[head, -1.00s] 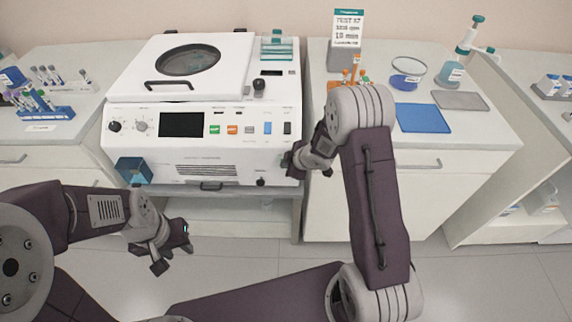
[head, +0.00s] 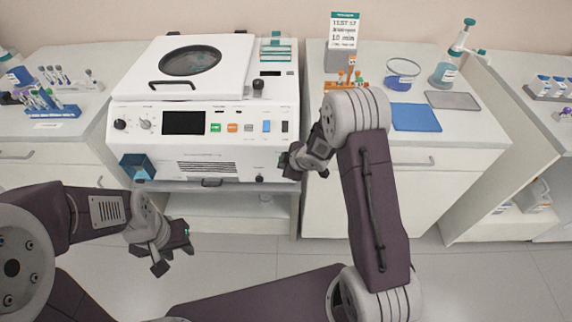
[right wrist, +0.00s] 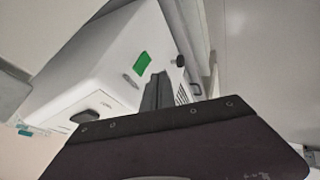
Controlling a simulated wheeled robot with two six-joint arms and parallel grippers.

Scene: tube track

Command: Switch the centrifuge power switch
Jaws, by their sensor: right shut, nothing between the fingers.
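The white centrifuge (head: 205,115) stands on the bench with its lid closed. Its front panel has a dark screen (head: 184,123), small green and orange buttons, a blue rocker switch (head: 266,127) and a black rocker switch (head: 285,127) at the right end. Which of these is the power switch I cannot read. My right gripper (head: 287,161) is shut and empty, below the black switch by the panel's lower right corner; whether it touches the panel is unclear. In the right wrist view the shut fingers (right wrist: 158,92) show against the centrifuge. My left gripper (head: 174,252) is open and empty, low in front of the bench.
A teal box (head: 137,167) is at the panel's lower left. A tube rack (head: 50,112) stands at the left. A sign (head: 344,30), a blue mat (head: 416,117), a beaker (head: 402,75) and a bottle (head: 447,70) stand on the right bench. The floor in front is clear.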

